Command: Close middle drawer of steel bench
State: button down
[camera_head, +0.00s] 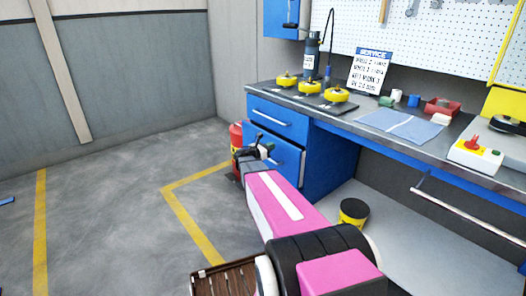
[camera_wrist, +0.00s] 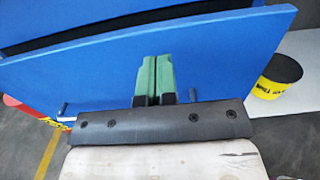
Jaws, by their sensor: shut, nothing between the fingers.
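The steel bench's middle drawer (camera_head: 285,160) has a blue front and stands out from the cabinet below the shut top drawer (camera_head: 275,120). In the wrist view the blue drawer front (camera_wrist: 230,60) fills much of the picture, with a dark gap (camera_wrist: 120,18) behind its upper edge. My gripper (camera_head: 264,150) is at this front. In the wrist view its green fingers (camera_wrist: 155,68) are shut together, empty, and lie close against the front; I cannot tell if they touch. The drawer's handle is mostly hidden by my gripper body.
A red extinguisher (camera_head: 236,140) stands left of the drawers. A black and yellow bucket (camera_head: 353,212) is under the bench, to the right. The bench top (camera_head: 290,98) holds yellow-topped items, a blue cloth (camera_head: 400,126) and a sign (camera_head: 369,72).

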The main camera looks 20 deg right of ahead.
aim_at(279, 143)
jog(key=shift+x, duration=1.65)
jog(key=shift+x, duration=2.35)
jog(key=shift+w, duration=0.1)
